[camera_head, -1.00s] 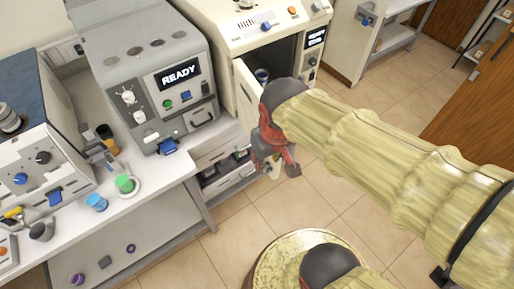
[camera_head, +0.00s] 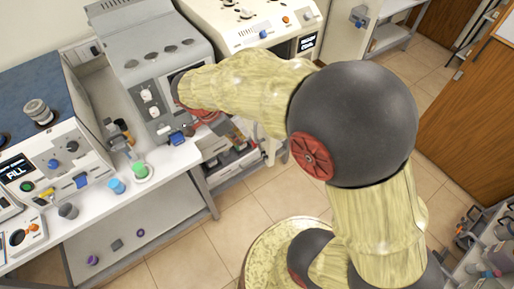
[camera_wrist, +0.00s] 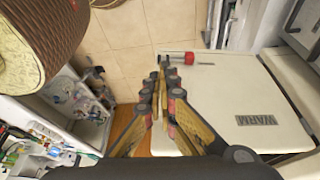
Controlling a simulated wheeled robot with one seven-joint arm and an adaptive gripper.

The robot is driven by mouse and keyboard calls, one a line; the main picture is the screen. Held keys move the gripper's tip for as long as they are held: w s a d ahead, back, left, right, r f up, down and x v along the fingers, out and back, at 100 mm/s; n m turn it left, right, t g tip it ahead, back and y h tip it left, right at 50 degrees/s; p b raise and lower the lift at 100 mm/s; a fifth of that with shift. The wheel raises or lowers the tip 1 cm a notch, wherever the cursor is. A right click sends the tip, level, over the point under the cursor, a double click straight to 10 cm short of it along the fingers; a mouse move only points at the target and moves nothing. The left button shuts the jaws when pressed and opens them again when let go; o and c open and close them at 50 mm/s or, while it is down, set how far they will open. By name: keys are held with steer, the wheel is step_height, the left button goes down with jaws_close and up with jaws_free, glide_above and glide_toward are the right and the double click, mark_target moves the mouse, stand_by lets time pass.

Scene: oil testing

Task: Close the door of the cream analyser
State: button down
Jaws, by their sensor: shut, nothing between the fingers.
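The cream analyser (camera_head: 250,25) stands at the top centre of the head view, its lower front mostly behind my arm.
The grey analyser (camera_head: 150,50) stands left of the cream one, behind my wrist. The bench (camera_head: 170,170) holds a blue-topped machine (camera_head: 35,100) and small cups, including a green-capped one (camera_head: 140,171). A brown cabinet (camera_head: 465,100) stands at right.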

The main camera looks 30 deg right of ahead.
steer(key=s+d+f+p, duration=0.1)
steer(key=d+f, duration=0.6)
steer(key=f, duration=0.2)
steer(key=shift+d+m, duration=0.3)
steer(key=shift+m, duration=0.1)
steer(key=shift+d+f, duration=0.1)
steer(key=shift+f, duration=0.05)
